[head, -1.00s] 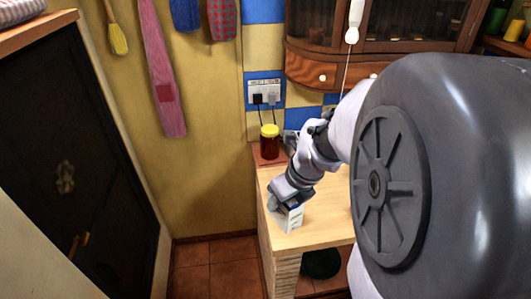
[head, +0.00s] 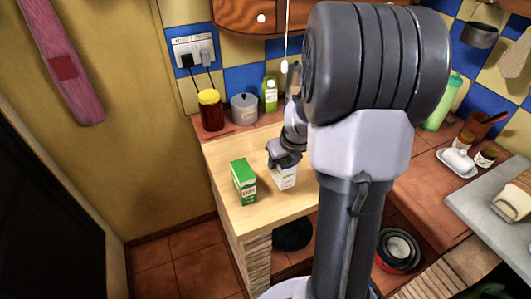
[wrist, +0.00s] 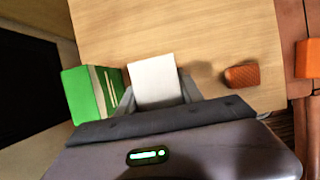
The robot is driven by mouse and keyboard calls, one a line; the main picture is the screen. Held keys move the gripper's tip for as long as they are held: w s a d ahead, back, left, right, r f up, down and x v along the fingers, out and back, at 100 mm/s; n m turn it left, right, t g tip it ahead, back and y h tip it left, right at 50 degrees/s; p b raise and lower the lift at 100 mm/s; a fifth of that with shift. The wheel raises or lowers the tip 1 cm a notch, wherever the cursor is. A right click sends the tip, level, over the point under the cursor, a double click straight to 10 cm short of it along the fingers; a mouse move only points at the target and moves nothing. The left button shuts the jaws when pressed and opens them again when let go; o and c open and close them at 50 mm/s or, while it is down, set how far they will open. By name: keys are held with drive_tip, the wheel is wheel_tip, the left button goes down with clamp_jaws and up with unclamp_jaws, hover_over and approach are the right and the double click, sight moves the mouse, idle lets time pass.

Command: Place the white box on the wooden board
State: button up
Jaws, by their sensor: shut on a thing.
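The white box (head: 284,178) is a small upright carton between the fingers of my gripper (head: 283,162). My gripper is shut on it from above. The box is over the light wooden board (head: 225,160), right of the green carton; I cannot tell whether its base touches the wood. In the wrist view, the pale top of the white box (wrist: 154,80) shows between the two fingers (wrist: 157,98), with the wooden board (wrist: 200,30) beyond it. My arm hides part of the board in the head view.
A green carton (head: 243,182) stands left of the held box, close to it. An orange-brown object (wrist: 242,76) lies on the right side. A red-brown jar (head: 210,112), a grey pot (head: 244,110) and a green bottle (head: 270,94) stand behind the board.

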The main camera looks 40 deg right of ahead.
drive_tip(key=shift+w+d+f, duration=0.1)
drive_tip(key=shift+w+d, duration=0.45)
drive_tip(key=shift+w, duration=0.35)
wheel_tip(320, 180, down, 4)
drive_tip(key=b, duration=0.3)
drive_tip(key=shift+r, duration=0.3)
drive_tip(key=shift+f, duration=0.2)
drive_tip(key=o, duration=1.4)
